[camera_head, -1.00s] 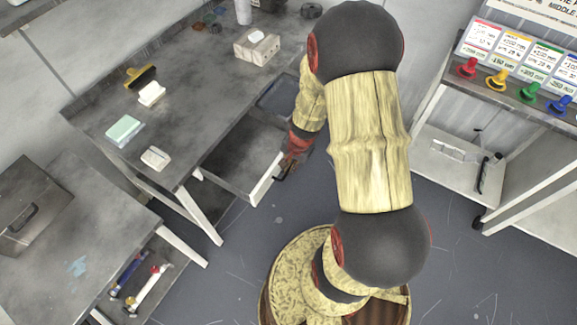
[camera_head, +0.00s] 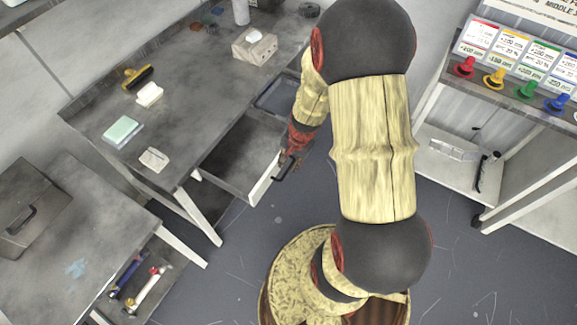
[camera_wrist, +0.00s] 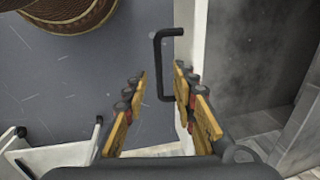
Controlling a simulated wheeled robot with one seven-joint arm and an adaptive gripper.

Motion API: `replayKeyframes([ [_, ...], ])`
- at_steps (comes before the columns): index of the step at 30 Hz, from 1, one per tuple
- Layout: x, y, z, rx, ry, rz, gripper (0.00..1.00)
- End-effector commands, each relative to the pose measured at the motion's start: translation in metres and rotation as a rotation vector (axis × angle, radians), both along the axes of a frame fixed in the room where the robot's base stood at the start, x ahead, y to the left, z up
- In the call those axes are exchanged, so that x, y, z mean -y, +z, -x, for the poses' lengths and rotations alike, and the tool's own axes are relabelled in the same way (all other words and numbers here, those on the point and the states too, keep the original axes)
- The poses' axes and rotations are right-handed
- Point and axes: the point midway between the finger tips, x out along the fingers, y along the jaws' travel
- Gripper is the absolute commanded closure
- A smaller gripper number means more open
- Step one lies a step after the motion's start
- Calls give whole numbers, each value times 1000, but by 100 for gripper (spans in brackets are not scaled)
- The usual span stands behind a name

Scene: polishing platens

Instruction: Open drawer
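The drawer (camera_head: 236,160) under the grey workbench stands pulled out, with its grey inside showing. Its white front (camera_head: 262,182) carries a black bar handle (camera_head: 285,167). In the wrist view the white drawer front (camera_wrist: 188,30) and the handle (camera_wrist: 159,65) show ahead of my fingers. My gripper (camera_head: 297,152) is at the handle's far end in the head view. In the wrist view my gripper (camera_wrist: 160,95) is open, with a clear gap between its fingers. The handle appears in line with that gap; I cannot tell whether a finger touches it.
The workbench (camera_head: 190,100) holds a brush (camera_head: 138,77), a green-topped block (camera_head: 122,131) and a light box (camera_head: 254,46). A lower table with a grey case (camera_head: 28,208) stands at left. A white shelf cart (camera_head: 455,165) stands at right. The floor before the drawer is clear.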

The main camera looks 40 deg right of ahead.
Motion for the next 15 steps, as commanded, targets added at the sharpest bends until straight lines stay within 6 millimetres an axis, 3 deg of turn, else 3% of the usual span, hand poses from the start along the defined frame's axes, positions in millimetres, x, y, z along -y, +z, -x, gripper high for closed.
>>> replayKeyframes([
  [9, 4, 63, 11, 3, 0, 2, 73],
  [15, 5, 84, 15, 0, -1, -1, 73],
])
